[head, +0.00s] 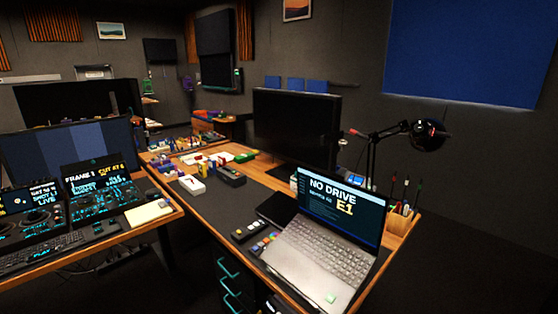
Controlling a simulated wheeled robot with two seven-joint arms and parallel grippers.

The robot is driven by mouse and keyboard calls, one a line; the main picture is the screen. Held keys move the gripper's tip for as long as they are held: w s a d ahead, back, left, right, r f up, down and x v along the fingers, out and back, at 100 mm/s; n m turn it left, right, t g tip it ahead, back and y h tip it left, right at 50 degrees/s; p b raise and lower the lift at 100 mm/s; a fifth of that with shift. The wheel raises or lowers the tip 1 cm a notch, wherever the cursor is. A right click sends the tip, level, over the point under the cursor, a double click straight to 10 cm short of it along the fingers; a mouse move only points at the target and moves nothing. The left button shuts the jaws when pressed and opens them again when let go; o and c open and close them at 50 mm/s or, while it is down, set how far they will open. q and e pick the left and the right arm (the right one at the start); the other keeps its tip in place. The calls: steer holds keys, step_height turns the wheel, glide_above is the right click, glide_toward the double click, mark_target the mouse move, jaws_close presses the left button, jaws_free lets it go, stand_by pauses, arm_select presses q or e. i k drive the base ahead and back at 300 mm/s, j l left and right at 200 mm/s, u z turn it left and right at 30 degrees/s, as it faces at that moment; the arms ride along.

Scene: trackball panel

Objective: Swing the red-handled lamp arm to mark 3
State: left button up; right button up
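A black desk lamp stands behind the laptop at the right end of the wooden desk. Its lamp arm (388,131) runs roughly level from a dark upright post to a round black lamp head (428,135) on the right. Small red parts show near the left end of the arm and by the lamp head; I cannot tell which is the handle. I cannot make out mark 3 or any other marks by the lamp. The lamp's base is hidden behind the laptop. Neither of my grippers is in view.
An open laptop (323,235) reading "NO DRIVE E1" stands in front of the lamp. A dark monitor (296,127) is left of it, a pen holder (400,219) right. A second desk with lit control panels (97,187) is at left. Dark floor is open at lower right.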

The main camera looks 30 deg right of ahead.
mark_target(374, 137)
steer(key=l+u, duration=0.2)
steer(key=u, duration=0.3)
steer(key=l+u, duration=0.2)
steer(key=u, duration=0.3)
steer(key=k+l, duration=0.1)
steer(key=l, duration=0.55)
steer(key=k+l, duration=0.1)
steer(key=l, duration=1.25)
steer(key=k+l, duration=0.15)
steer(key=l, duration=0.5)
steer(key=k+l, duration=0.1)
steer(key=l, duration=0.55)
steer(key=k+l, duration=0.1)
steer(key=l, duration=0.55)
steer(key=k+l, duration=0.1)
steer(key=l, duration=0.6)
steer(key=k+u, duration=0.15)
steer(key=u, duration=0.3)
steer(key=k+u, duration=0.2)
steer(key=u, duration=0.25)
steer(key=k+u, duration=0.15)
steer(key=u, duration=0.3)
steer(key=k+l, duration=0.1)
steer(key=l, duration=0.15)
steer(key=k+l+z, duration=0.15)
steer(key=i+j, duration=0.15)
steer(key=i+j+u, duration=0.15)
steer(key=j, duration=0.2)
